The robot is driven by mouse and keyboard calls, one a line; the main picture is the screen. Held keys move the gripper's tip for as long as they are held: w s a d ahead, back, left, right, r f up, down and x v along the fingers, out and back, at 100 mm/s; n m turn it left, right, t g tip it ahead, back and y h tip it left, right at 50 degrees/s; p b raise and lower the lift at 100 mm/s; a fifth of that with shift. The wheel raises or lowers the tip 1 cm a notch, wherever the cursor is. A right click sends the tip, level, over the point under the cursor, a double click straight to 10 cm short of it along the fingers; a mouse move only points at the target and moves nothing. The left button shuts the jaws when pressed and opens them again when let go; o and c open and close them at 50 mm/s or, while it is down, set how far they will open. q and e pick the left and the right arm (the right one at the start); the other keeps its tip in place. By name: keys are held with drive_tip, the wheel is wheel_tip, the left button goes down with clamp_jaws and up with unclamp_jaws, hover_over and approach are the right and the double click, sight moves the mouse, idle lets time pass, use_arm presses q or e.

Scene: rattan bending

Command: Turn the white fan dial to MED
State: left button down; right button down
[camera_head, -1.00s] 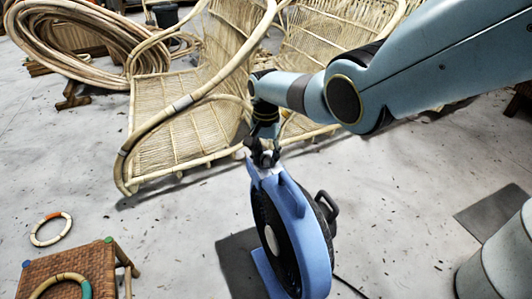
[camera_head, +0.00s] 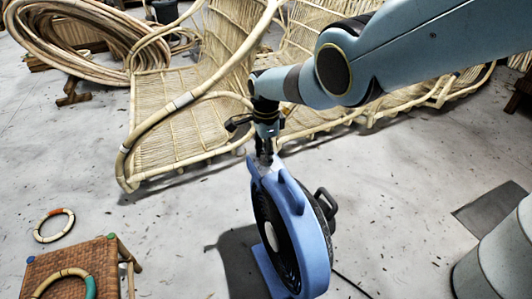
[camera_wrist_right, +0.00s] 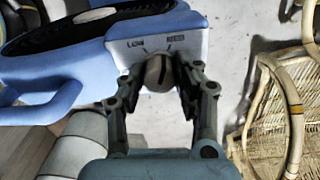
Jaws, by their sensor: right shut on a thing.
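A blue fan (camera_head: 305,235) with a dark round grille stands upright on the floor in the head view. In the right wrist view, the fan's blue-and-white housing (camera_wrist_right: 95,60) fills the upper left. A dark line marks the dial's face. My right gripper (camera_wrist_right: 157,82) is shut on the dial, one finger on each side. In the head view this gripper (camera_head: 264,160) is at the top of the fan. My left gripper is not in view.
Rattan chairs (camera_head: 190,125) stand behind the fan. A coil of rattan (camera_head: 75,40) lies at the upper left. A woven stool (camera_head: 75,268) and a ring (camera_head: 54,226) are at the lower left. A dark cable runs from the fan. Floor around the fan is mostly clear.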

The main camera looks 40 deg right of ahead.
drive_tip(key=shift+m, duration=0.7)
drive_tip(key=c, duration=0.9)
unclamp_jaws()
drive_tip(key=shift+c, duration=0.2)
drive_tip(key=shift+w+r, duration=0.1)
drive_tip(key=shift+r, duration=0.45)
wheel_tip(320, 180, up, 11)
drive_tip(key=shift+f, duration=0.1)
